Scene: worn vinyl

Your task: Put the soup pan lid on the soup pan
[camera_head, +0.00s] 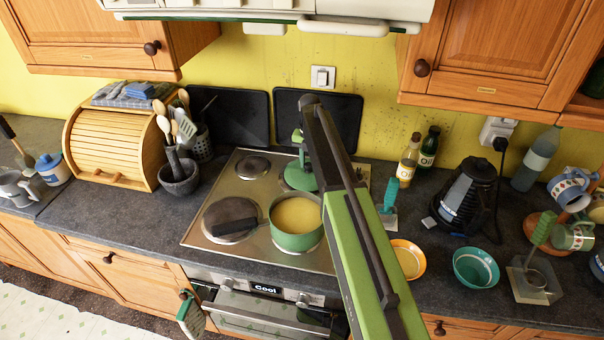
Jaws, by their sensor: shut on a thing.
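The soup pan (296,240) is green, open on top and filled with yellow soup. It stands on the front right part of the hob. The green soup pan lid (297,180) is behind the pan in the picture, over the rear right part of the hob. My gripper (302,158) is above the lid, shut on it at its top; the fingertips are small and partly hidden by my arm. I cannot tell whether the lid touches the hob. My arm hides the right edge of the pan.
Oil bottles (408,160), an orange bowl (407,259) and a teal bowl (475,268) stand right of the hob. A mortar (179,178) and bread box (115,148) stand left. The range hood (270,12) overhangs above.

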